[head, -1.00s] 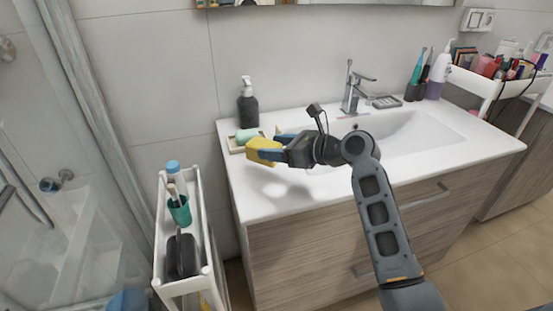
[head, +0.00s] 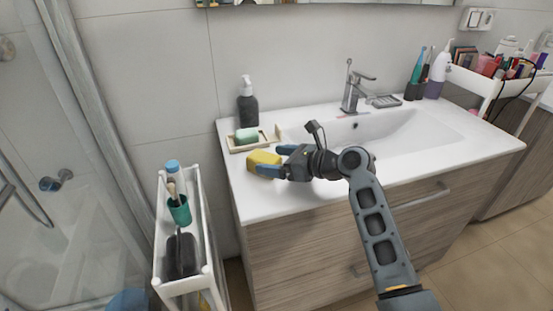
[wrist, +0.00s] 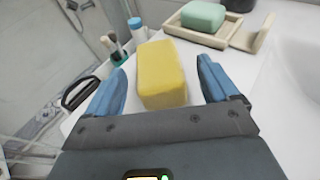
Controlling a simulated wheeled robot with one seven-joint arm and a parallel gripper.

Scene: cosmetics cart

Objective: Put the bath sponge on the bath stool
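The yellow bath sponge (head: 264,163) sits on the white counter's front left part, beside the soap dish. My gripper (head: 272,168) is open around it, with one blue finger on each side. In the wrist view the sponge (wrist: 162,75) stands between the spread fingers (wrist: 165,88), with a gap on both sides. No bath stool can be made out for certain. A blue rounded thing (head: 130,301) at the bottom left edge of the head view is mostly cut off, and I cannot tell what it is.
A soap dish with green soap (head: 247,136) and a dark pump bottle (head: 247,103) stand behind the sponge. The basin (head: 400,133) is to the right. A white cart (head: 208,240) with a teal cup (head: 180,211) stands left of the counter; a glass shower screen (head: 90,120) is beyond.

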